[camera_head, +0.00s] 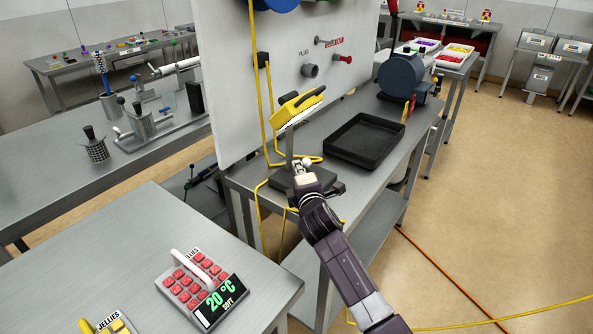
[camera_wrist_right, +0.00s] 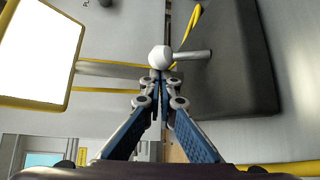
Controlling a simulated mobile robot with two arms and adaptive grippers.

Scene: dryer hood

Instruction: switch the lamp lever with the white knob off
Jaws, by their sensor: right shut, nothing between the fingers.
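The lamp has a yellow head (camera_head: 300,103) on a grey post (camera_head: 289,142) and a dark base at the near end of the bench. Its lever ends in a white knob (camera_head: 307,161). In the right wrist view the white knob (camera_wrist_right: 160,56) sits just beyond my fingertips, on a pale rod (camera_wrist_right: 192,54) from the dark base (camera_wrist_right: 240,60). The lamp's panel (camera_wrist_right: 40,50) glows bright white there. My right gripper (camera_wrist_right: 159,78) is shut and empty, right at the knob; I cannot tell whether they touch. My left gripper is not in view.
A black tray (camera_head: 365,140) lies on the bench behind the lamp. A white board (camera_head: 285,60) stands along the bench's left side. Yellow cable (camera_head: 263,120) hangs beside the lamp. A jellies keypad (camera_head: 195,280) sits on the near-left table. Open floor lies to the right.

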